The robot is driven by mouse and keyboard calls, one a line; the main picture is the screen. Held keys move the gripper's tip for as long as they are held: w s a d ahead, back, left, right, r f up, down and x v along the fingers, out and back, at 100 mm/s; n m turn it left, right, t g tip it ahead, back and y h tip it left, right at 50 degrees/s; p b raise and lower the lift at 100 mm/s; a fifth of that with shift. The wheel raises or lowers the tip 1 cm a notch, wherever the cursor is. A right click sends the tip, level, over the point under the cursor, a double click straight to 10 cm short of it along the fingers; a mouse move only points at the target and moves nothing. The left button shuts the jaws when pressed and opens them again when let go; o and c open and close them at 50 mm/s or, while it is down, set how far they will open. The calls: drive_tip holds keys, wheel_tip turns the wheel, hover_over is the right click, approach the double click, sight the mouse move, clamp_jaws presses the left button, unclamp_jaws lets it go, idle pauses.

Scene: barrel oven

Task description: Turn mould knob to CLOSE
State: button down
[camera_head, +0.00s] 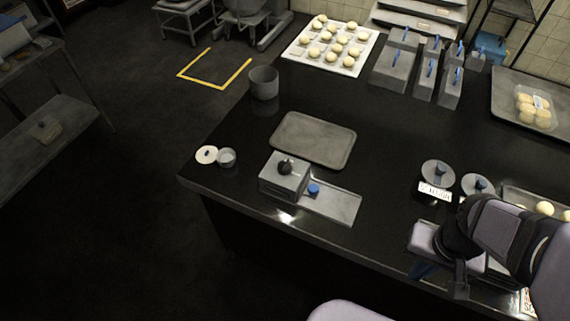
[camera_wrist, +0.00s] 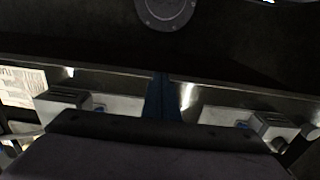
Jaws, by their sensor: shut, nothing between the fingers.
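I cannot read any marking or tell which way either knob points. My gripper (camera_head: 422,271) is at the counter's front edge on the right, well apart from the box. In the wrist view its blue fingers (camera_wrist: 160,98) are together and empty.
Two round grey lids (camera_head: 438,173) (camera_head: 478,185) and a white label (camera_head: 435,191) lie near my arm. An empty tray (camera_head: 314,139) lies behind the box; a grey pot (camera_head: 264,83) and small cup (camera_head: 227,157) stand left. Counter between box and lids is clear.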

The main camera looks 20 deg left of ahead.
drive_tip(key=c, duration=1.8)
unclamp_jaws()
drive_tip(key=shift+w, duration=0.15)
drive_tip(key=o, duration=0.5)
drive_tip(key=shift+n, duration=0.6)
drive_tip(key=w+a+r, duration=0.1)
drive_tip(key=w+a, duration=0.1)
drive_tip(key=w, duration=0.1)
drive_tip(key=w+a+r, duration=0.1)
drive_tip(key=w+a, duration=0.1)
drive_tip(key=w, duration=0.1)
drive_tip(key=w+a+r, duration=0.1)
drive_tip(key=w+a, duration=0.1)
drive_tip(key=w, duration=0.1)
drive_tip(key=shift+w+a, duration=0.3)
drive_tip(key=shift+w, duration=0.1)
drive_tip(key=shift+o, duration=0.2)
drive_tip(key=n+p, duration=0.1)
drive_tip(key=n, duration=0.2)
hover_over(284, 162)
drive_tip(key=shift+d+f, duration=0.25)
drive_tip(key=shift+d, duration=0.15)
drive_tip(key=shift+a, duration=0.35)
drive_tip(key=shift+f+p, duration=1.3)
drive_tip(key=shift+f, duration=2.4)
drive_tip(key=shift+c, duration=0.6)
